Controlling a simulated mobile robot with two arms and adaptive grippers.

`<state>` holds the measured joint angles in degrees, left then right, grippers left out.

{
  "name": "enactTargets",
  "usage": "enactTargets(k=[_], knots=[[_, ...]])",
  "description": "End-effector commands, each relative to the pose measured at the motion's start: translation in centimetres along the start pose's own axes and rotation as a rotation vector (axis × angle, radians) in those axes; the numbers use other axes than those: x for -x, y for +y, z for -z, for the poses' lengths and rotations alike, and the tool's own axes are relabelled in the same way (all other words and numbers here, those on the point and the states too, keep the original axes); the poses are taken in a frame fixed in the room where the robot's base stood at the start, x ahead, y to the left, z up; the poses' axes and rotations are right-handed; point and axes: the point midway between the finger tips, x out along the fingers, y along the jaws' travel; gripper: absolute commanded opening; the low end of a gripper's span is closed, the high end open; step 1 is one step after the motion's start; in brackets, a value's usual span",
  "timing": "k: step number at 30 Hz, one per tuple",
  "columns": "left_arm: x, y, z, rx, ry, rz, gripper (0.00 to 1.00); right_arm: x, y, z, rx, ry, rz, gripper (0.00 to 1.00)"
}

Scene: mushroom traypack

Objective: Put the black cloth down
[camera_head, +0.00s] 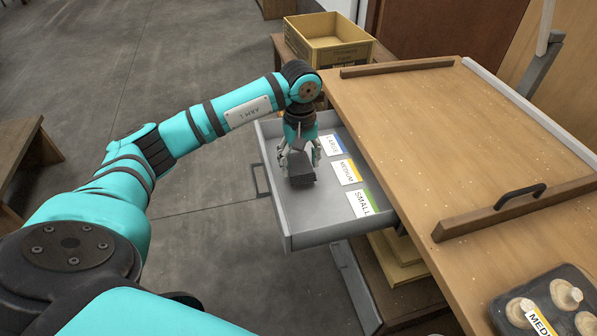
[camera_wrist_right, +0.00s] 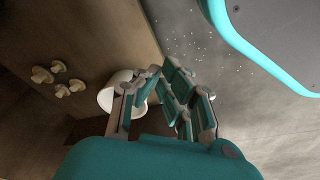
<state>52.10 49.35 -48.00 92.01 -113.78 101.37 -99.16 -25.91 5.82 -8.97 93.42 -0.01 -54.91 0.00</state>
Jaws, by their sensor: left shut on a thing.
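My left gripper (camera_head: 299,151) reaches down into the open grey drawer (camera_head: 315,238) in the head view. It is shut on the black cloth (camera_head: 300,170), a small dark folded bundle low in the drawer; I cannot tell whether the cloth touches the drawer floor. Labels reading LARGE (camera_head: 332,145), MEDIUM (camera_head: 347,172) and SMALL (camera_head: 362,203) lie to the right of the cloth. My right gripper (camera_wrist_right: 162,85) shows in the right wrist view, with its fingers apart and nothing seen between them.
The wooden worktop (camera_head: 440,130) stands right of the drawer, with a dark tray of mushrooms (camera_head: 505,322) at its near right. A yellow crate (camera_head: 328,40) is behind the drawer. The right wrist view shows a white cup-like container (camera_wrist_right: 107,98) and several mushrooms (camera_wrist_right: 60,88).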

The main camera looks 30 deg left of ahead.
Motion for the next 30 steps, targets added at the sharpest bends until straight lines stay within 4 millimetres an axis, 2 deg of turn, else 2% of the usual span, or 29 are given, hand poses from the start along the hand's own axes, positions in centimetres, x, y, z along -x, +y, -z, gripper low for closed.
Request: enactTargets(k=[9, 23, 24, 29, 30], knots=[[-3.7, 0.0, -0.1, 0.001, -0.001, 0.001, 0.34, 0.9, 0.1, 0.8, -0.001, 0.008, -0.001, 0.00], [-4.1, 0.0, 0.0, 0.000, 0.001, -0.001, 0.34, 1.1, 0.1, 0.8, -0.002, 0.000, -0.001, 0.00], [-4.1, 0.0, 0.0, 0.000, 0.001, -0.001, 0.61, 1.3, 0.1, 1.0, -0.002, 0.004, -0.001, 0.00], [-4.1, 0.0, 0.0, 0.000, 0.001, -0.001, 0.82, 1.8, 0.1, 1.6, -0.002, 0.020, -0.001, 0.00], [-4.1, 0.0, 0.0, 0.000, 0.001, -0.001, 0.83, 1.8, 0.1, 1.5, -0.002, 0.019, -0.001, 0.00]])
